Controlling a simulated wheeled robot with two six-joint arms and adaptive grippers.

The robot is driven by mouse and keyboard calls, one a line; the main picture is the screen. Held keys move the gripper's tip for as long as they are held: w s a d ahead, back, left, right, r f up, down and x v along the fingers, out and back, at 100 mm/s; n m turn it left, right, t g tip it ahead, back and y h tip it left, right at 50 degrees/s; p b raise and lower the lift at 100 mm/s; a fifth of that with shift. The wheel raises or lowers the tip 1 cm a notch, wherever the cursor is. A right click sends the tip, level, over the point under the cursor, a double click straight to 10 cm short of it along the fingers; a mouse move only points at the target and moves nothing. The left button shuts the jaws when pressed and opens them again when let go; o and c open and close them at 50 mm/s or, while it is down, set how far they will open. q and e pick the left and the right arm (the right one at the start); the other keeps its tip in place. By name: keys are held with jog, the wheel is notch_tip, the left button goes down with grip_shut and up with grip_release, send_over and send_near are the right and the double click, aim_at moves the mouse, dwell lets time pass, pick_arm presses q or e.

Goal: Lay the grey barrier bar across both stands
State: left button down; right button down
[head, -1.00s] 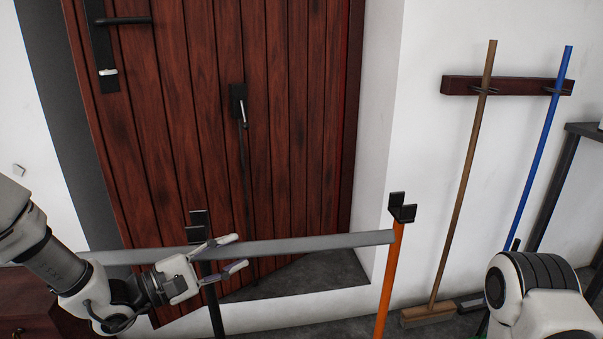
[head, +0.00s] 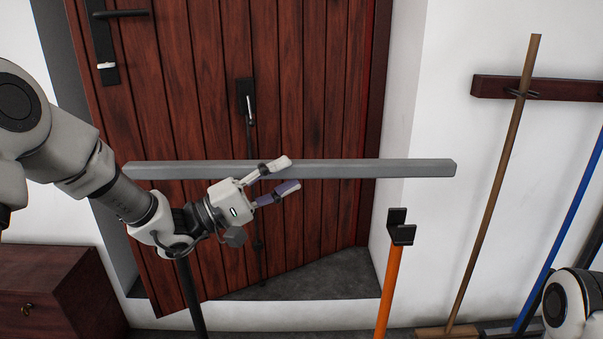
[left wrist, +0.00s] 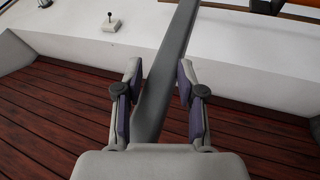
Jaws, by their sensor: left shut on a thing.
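The grey barrier bar (head: 390,169) is nearly level in front of the door in the head view. My left gripper (head: 288,175) is shut on it near its middle; the bar also runs between the fingers in the left wrist view (left wrist: 165,75). The orange stand (head: 393,275) is upright, with a black U-shaped cradle on top. The bar's right end hangs above this cradle and reaches past it to the right, clear of it. The dark stand (head: 190,295) is at the left; its top is hidden behind my left arm and gripper. My right gripper is out of view.
A red-brown plank door (head: 200,110) with black handles stands behind the bar. A brown cabinet (head: 60,290) is at the lower left. A wooden rack (head: 545,88) with a broom (head: 500,170) and a blue-handled tool (head: 565,240) is on the right wall.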

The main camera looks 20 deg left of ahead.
pick_arm(q)
jog(key=shift+s+a+f, duration=0.15)
jog(key=shift+a+f, duration=0.05)
jog(key=shift+f, duration=0.1)
notch_tip(320, 180, down, 12)
jog(key=b, duration=1)
jog(key=shift+r, duration=0.15)
jog(key=c, duration=0.6)
grip_release()
jog(key=shift+a, duration=0.1)
